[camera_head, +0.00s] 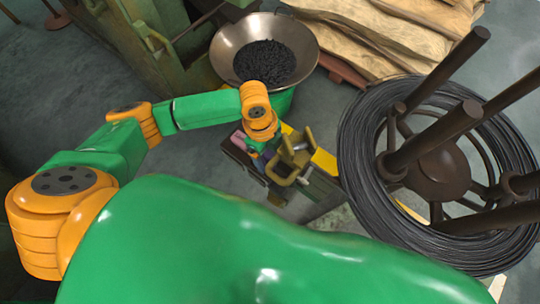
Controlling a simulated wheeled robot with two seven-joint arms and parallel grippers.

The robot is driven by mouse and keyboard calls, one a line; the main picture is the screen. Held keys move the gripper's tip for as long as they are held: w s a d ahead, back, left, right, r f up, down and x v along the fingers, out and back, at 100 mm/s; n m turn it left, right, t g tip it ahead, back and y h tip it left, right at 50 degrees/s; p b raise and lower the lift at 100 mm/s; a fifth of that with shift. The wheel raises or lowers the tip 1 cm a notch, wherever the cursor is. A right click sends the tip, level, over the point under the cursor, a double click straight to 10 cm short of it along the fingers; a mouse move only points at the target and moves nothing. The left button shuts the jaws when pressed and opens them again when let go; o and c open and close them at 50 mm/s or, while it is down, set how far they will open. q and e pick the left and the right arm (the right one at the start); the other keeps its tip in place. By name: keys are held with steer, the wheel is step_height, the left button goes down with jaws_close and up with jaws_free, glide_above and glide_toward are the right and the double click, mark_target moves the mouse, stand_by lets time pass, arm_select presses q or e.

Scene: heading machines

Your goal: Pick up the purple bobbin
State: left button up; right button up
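My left arm comes in from the left, and its wrist points down over a small cluttered stand near the middle of the view. My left gripper (259,153) is at the stand, small and partly hidden by the wrist. I cannot tell whether its fingers are open or shut. A pinkish-purple piece (239,140) lies just left of the gripper on the stand; it may be the purple bobbin, but it is too small to be sure. My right gripper is not in view.
An olive-yellow metal fixture (289,166) stands just right of the gripper. A metal bowl of dark pieces (226,50) is behind it. A large wire coil on a brown reel (360,150) fills the right. Tan sacks (385,30) lie at the back. A green machine (130,45) stands back left.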

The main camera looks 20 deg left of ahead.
arm_select(q)
jaws_close()
steer(key=shift+r, duration=0.1)
